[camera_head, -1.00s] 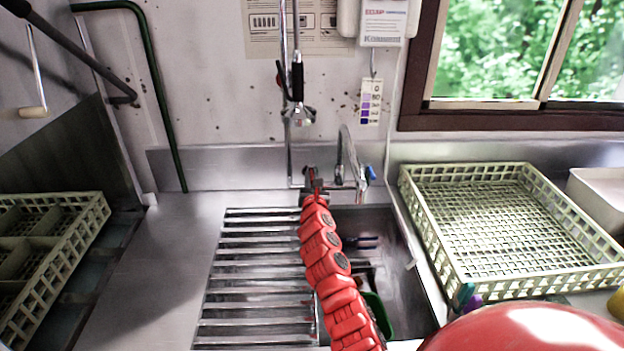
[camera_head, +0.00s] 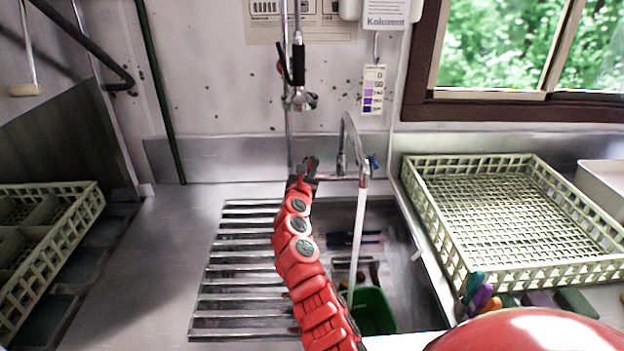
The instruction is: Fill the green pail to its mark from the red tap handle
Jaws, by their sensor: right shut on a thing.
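The tap's curved metal spout (camera_head: 347,130) stands at the back of the sink. A stream of water (camera_head: 358,235) falls from it into the green pail (camera_head: 374,313) on the sink floor. My red arm covers part of the pail's left side. Its mark and water level cannot be made out. My right gripper (camera_head: 308,168) is at the left side of the tap, shut on the red tap handle, which it hides. The blue tap handle (camera_head: 374,162) is on the right side, free. My left gripper is not in view.
A ribbed metal drainboard (camera_head: 245,270) lies left of the sink (camera_head: 400,260). Another rack (camera_head: 60,235) is at far left. A spray head (camera_head: 300,98) hangs above.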

